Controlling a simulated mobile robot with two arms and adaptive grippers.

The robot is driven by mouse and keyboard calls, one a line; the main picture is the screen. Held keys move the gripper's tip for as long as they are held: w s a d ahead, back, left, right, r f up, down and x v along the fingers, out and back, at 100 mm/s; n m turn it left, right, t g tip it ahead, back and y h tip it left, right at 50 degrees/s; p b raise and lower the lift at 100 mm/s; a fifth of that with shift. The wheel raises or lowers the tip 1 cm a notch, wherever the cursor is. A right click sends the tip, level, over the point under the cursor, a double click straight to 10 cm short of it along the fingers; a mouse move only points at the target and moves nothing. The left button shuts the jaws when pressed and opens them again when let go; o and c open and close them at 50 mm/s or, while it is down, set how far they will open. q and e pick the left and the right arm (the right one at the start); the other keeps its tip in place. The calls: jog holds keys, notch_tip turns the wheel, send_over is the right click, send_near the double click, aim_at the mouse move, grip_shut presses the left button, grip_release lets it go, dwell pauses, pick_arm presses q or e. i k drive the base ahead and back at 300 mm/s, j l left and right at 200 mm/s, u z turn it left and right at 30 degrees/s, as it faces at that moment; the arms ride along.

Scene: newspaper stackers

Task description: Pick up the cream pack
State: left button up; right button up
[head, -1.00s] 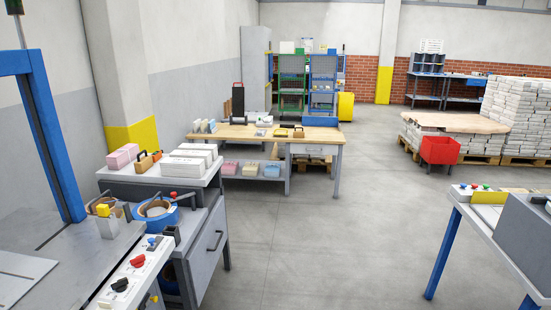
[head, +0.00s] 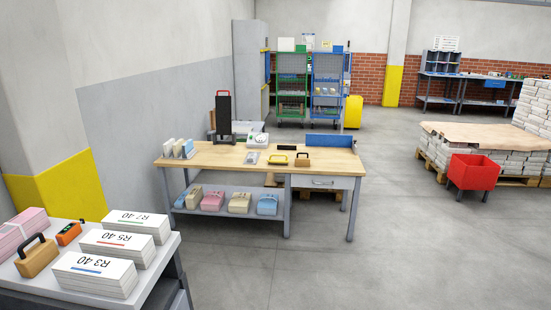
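A cream pack (head: 239,203) lies on the lower shelf of the wood-topped table, between a pink pack (head: 213,201) and a light blue pack (head: 268,205). Another cream or tan pack (head: 194,197) sits at the left of that shelf, partly hidden behind the pink pack. Small upright packs (head: 178,148), whitish and blue, stand on the tabletop's left end. Neither of my grippers is in view.
The wood-topped table (head: 225,157) stands ahead, with a drawer at right. A grey-white bench (head: 150,272) with paper stacks (head: 100,272) is at lower left. A red bin (head: 473,173) and loaded pallets stand at right. The floor (head: 330,265) before the table is clear.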

aim_at(177, 146)
jog(key=i+u, duration=0.1)
jog(key=i, duration=1.05)
jog(key=i+l, duration=0.25)
jog(key=i, duration=0.9)
jog(key=i+u, duration=0.25)
jog(key=i+l, duration=0.35)
jog(key=i+l+u, duration=0.1)
jog(key=i, duration=0.4)
jog(key=i+l+u, duration=0.1)
jog(key=i+l, duration=0.15)
jog(key=i, duration=0.2)
jog(key=i+j+u, duration=0.2)
jog(key=i+j, duration=0.5)
jog(key=j, duration=0.15)
jog(key=j+u, duration=0.1)
jog(key=j, duration=1.05)
